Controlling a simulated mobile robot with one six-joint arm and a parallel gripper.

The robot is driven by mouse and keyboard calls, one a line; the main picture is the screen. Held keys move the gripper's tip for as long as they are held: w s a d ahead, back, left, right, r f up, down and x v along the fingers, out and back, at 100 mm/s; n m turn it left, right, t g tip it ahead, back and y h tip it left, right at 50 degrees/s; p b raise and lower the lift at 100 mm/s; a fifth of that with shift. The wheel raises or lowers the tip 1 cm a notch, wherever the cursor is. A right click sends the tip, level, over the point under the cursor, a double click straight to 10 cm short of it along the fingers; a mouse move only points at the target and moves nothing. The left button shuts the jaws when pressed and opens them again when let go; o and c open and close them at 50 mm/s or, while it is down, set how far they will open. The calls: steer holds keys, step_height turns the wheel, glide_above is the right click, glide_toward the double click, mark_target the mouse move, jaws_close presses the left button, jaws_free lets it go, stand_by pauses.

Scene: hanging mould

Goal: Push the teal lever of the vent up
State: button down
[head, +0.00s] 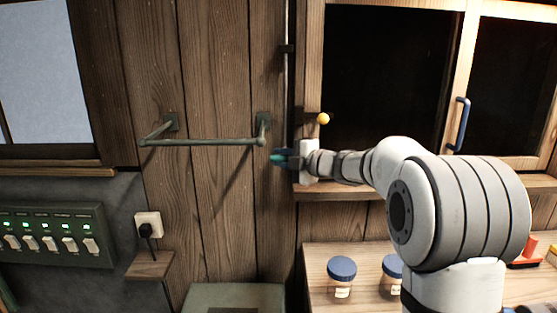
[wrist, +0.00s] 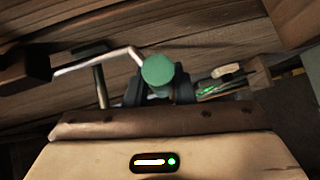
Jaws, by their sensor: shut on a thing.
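The teal lever shows in the wrist view as a round teal knob (wrist: 158,71) on a bent, pale metal rod (wrist: 95,58). The rod runs left to a dark block (wrist: 25,65). My gripper (wrist: 158,92) has its dark fingers on both sides of the knob and is shut on it. In the head view my gripper (head: 282,160) is at the left end of my arm, in front of the wooden wall beside the window frame, with a bit of teal (head: 279,158) at its fingertips. The vent itself cannot be made out; my arm may hide part of it.
A green-grey wall rail (head: 200,142) is just left of my gripper. A yellow ball (head: 323,118) is just above my wrist. A blue handle (head: 460,125) is on the right window. Blue-lidded jars (head: 341,276) stand on the bench below. A switch panel (head: 50,235) is at lower left.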

steer(key=shift+r, duration=0.4)
steer(key=c, duration=1.7)
jaws_free()
steer(key=o, duration=0.4)
steer(key=shift+d, duration=0.1)
steer(key=shift+o, duration=0.2)
steer(key=shift+f, duration=0.15)
steer(key=b+v, duration=0.1)
steer(key=v, duration=0.6)
steer(key=shift+s+d, duration=0.25)
steer(key=shift+s, duration=0.05)
